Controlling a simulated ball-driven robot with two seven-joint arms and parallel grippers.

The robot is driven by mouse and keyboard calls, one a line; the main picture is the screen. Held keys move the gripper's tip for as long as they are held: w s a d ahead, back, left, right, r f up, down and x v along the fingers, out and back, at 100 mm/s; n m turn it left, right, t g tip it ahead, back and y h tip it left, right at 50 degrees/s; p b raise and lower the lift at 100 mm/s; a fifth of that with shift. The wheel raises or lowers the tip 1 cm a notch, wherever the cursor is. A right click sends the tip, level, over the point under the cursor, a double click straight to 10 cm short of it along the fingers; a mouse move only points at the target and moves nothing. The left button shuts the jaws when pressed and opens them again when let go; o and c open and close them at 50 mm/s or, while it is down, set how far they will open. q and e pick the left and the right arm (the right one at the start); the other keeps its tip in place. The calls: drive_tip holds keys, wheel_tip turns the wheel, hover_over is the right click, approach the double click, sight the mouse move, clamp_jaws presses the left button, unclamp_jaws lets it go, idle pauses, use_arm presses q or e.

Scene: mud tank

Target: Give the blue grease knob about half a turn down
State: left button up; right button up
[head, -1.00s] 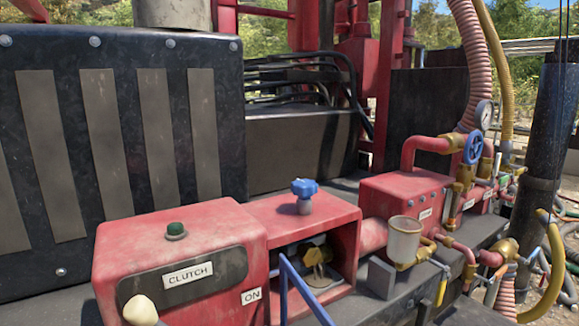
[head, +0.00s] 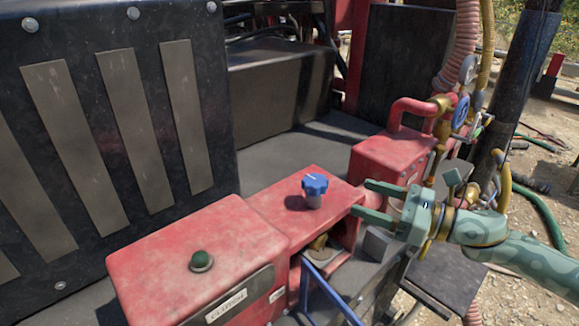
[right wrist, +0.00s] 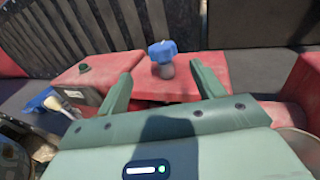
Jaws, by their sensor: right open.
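The blue grease knob (head: 315,185) stands upright on a grey stem on top of the red box (head: 268,212). A white line marks its top. My right gripper (head: 360,197) is open and empty, just right of the knob, with its two green fingers pointing toward it. In the right wrist view the knob (right wrist: 162,52) shows beyond and between the spread fingers (right wrist: 163,84), apart from both. My left gripper is not in view.
A black slatted panel (head: 110,120) rises behind. A red valve box (head: 390,160) with pipes and a blue handwheel (head: 460,113) stands beyond the knob. A blue bar (head: 325,290) slants in front.

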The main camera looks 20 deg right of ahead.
sight(307, 176)
drive_tip(key=p+x, duration=0.5)
drive_tip(key=x, duration=0.8)
drive_tip(key=shift+w+r, duration=0.1)
drive_tip(key=shift+w, duration=0.2)
drive_tip(key=shift+w+a, duration=0.25)
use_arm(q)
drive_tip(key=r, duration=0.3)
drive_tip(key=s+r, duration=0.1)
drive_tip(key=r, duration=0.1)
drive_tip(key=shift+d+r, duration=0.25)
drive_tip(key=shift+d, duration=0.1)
use_arm(e)
drive_tip(key=shift+s+d, duration=0.1)
drive_tip(key=shift+c, duration=1.2)
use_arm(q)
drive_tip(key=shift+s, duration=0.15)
use_arm(e)
drive_tip(key=c, duration=0.7)
